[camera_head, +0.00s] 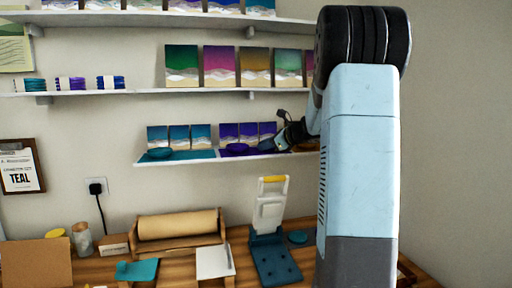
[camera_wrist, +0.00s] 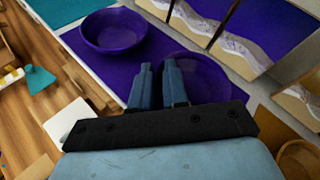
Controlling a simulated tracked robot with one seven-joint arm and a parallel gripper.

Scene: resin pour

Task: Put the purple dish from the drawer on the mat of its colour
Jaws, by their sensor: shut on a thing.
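A purple dish (camera_wrist: 205,78) is at my gripper (camera_wrist: 160,72), whose fingers are shut on its near rim. The dish is over or on the right part of the purple mat (camera_wrist: 100,62); I cannot tell whether it touches. Another purple dish (camera_wrist: 113,29) stands upright on the same mat to the left, apart from the held one. In the head view this other dish shows at the middle of the low shelf (camera_head: 237,148), with my gripper (camera_head: 284,143) to its right. The held dish is hard to make out there. The drawer is not identifiable.
A teal mat (camera_head: 196,155) with a teal dish (camera_head: 160,153) lies left of the purple mat. Picture panels (camera_head: 179,138) stand along the shelf's back, close behind the held dish. Below, the wooden bench holds a paper roll (camera_head: 178,223) and a blue-and-white press (camera_head: 270,215).

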